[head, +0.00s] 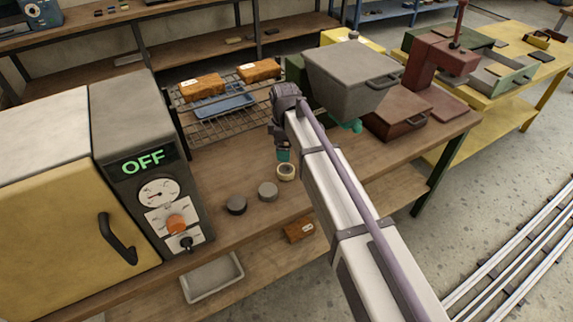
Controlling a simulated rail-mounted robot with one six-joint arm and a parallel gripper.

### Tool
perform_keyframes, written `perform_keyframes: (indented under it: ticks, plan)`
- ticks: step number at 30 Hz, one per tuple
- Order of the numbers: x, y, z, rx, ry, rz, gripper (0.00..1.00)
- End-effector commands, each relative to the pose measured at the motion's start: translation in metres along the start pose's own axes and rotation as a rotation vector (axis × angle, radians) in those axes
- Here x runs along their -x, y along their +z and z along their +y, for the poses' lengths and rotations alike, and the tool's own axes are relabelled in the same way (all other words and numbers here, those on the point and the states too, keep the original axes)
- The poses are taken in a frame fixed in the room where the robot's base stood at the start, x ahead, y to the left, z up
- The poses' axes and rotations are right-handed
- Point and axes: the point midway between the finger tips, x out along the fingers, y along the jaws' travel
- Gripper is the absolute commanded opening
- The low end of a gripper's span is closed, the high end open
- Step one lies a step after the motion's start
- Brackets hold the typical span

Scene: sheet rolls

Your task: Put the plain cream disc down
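The cream disc (286,173) is on or just above the wooden bench, at the right end of a short row of discs. A darker round patch shows on its top. My gripper (284,156) points down right above it, with teal fingertips close to the disc's far edge. At this size I cannot tell whether the fingers touch or hold the disc, or how far apart they are. A grey disc (267,191) and a dark disc (236,205) lie to its left on the bench.
An oven with a control panel (150,190) reading OFF stands at left. A wire rack (205,128) with brown blocks and a blue tray is behind. A grey hopper (350,75) and a reddish-brown box (397,112) stand at right. Bench (225,165) around the discs is clear.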

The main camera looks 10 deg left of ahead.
Motion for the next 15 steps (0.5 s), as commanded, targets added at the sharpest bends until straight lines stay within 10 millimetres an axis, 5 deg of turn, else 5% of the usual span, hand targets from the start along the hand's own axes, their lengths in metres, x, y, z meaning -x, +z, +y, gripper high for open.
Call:
perform_keyframes:
  ticks: [5,15]
  plan:
    - [-0.006,0.001,-0.001,0.026,0.000,0.000,0.92]
    - [-0.061,0.002,-0.001,0.023,0.000,0.000,0.92]
